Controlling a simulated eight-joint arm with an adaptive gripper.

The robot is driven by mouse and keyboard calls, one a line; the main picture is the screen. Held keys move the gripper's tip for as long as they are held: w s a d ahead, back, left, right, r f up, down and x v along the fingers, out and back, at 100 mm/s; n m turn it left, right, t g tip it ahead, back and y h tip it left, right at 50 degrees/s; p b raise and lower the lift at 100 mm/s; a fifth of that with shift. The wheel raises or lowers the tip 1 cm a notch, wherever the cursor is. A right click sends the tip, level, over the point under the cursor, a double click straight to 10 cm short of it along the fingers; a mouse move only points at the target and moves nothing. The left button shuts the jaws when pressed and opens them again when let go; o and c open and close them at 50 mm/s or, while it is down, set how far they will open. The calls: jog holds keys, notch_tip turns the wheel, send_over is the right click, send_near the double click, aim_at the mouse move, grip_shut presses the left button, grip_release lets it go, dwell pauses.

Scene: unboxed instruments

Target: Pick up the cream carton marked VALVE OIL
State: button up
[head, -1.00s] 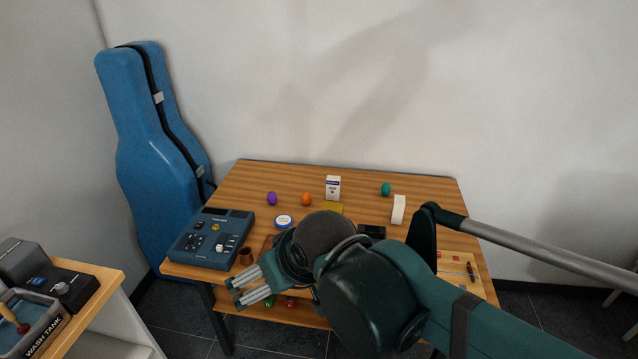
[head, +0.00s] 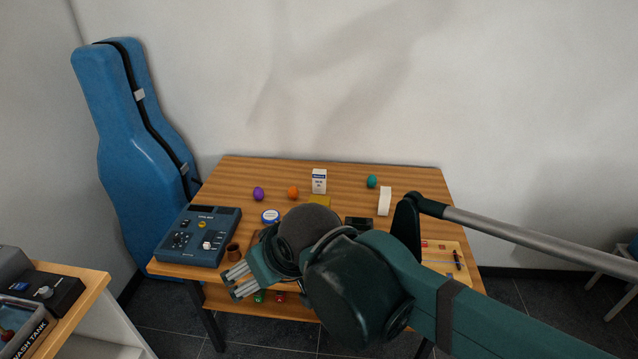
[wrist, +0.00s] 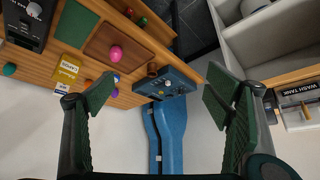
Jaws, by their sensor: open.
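A pale carton with a blue band (head: 319,181) stands upright at the back middle of the wooden table; its lettering is too small to read. It appears in the wrist view as a pale carton (wrist: 66,76), partly beside the left finger, next to a yellow box (wrist: 72,60). My gripper (head: 238,280) is at the table's front left, well short of the carton, and points left. In the wrist view its two fingers (wrist: 160,98) are wide apart with nothing between them.
The wooden table (head: 230,172) also holds a purple egg (head: 258,193), an orange egg (head: 293,192), a teal egg (head: 372,181), a white block (head: 385,201), a round blue-and-white tin (head: 270,216) and a blue device (head: 198,235). A blue instrument case (head: 125,150) leans at left.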

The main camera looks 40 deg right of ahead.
aim_at(320, 174)
jog(key=c, duration=0.8)
jog(key=w+d+r+m+g+h+p, duration=0.1)
jog(key=w+d+r+m+p, duration=0.1)
jog(key=w+d, duration=0.9)
jog(key=w+d+r+m+g+h+p, duration=0.1)
jog(key=w+d+r+m+p, duration=0.15)
jog(key=w+d, duration=0.85)
jog(key=w+d+f+m+p, duration=0.1)
jog(key=w+d+f, duration=0.4)
jog(key=d, duration=0.2)
jog(key=w+d+f+m+g+p, duration=0.1)
jog(key=w+d+f+m+p, duration=0.1)
jog(key=w+d+f, duration=0.3)
jog(key=w+d+f+m+h+p, duration=0.1)
jog(key=w+d+f, duration=0.4)
jog(key=d, duration=0.6)
jog(key=shift+w+f+g+p, duration=0.3)
jog(key=shift+w+f+g, duration=0.1)
jog(key=shift+f, duration=0.2)
jog(key=shift+d+f+m, duration=0.25)
jog(key=shift+d, duration=0.1)
jog(key=shift+w+f, duration=0.1)
